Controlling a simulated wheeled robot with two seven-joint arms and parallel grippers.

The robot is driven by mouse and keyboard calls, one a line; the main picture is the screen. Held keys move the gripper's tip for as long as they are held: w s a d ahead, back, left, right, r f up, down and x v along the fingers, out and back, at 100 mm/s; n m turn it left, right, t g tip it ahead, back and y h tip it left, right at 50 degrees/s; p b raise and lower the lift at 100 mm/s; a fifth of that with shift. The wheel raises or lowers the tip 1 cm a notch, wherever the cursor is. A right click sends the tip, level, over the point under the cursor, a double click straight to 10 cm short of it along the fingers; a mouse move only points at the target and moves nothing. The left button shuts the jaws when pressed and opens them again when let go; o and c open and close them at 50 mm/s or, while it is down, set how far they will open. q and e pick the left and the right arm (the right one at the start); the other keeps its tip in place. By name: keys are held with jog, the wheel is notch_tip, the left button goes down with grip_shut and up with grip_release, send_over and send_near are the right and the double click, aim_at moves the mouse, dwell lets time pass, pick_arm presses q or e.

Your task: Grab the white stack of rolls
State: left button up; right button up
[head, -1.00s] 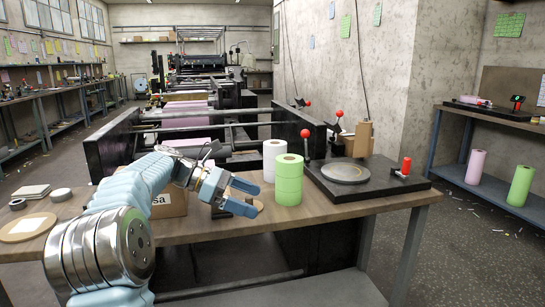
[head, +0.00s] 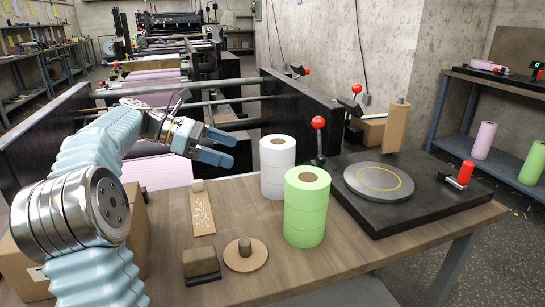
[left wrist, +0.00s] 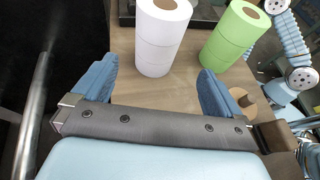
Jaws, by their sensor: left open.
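The white stack of rolls (head: 277,166) stands upright on the wooden table, behind and left of the green stack of rolls (head: 306,210). My left gripper (head: 228,150) is open and empty, left of the white stack and apart from it, near the height of its top. In the left wrist view, the white stack (left wrist: 160,38) stands ahead of and between the open blue fingers (left wrist: 158,88), with the green stack (left wrist: 234,34) to its right. My right gripper is not in view.
A black base with a round metal plate (head: 379,181) and a red-knobbed lever stands right of the stacks. A dark block (head: 201,262), a round wooden piece with a knob (head: 246,256) and a wooden strip (head: 202,212) lie on the table in front. A cardboard box (head: 134,225) is at left.

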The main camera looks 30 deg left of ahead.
aim_at(277, 166)
pick_arm(q)
jog(key=x, duration=0.8)
jog(key=shift+w, duration=0.1)
jog(key=x, duration=0.5)
jog(key=shift+w+f, duration=0.1)
jog(key=shift+f, duration=0.25)
jog(key=shift+c, duration=0.3)
jog(key=c, duration=1)
jog(key=shift+c, duration=0.2)
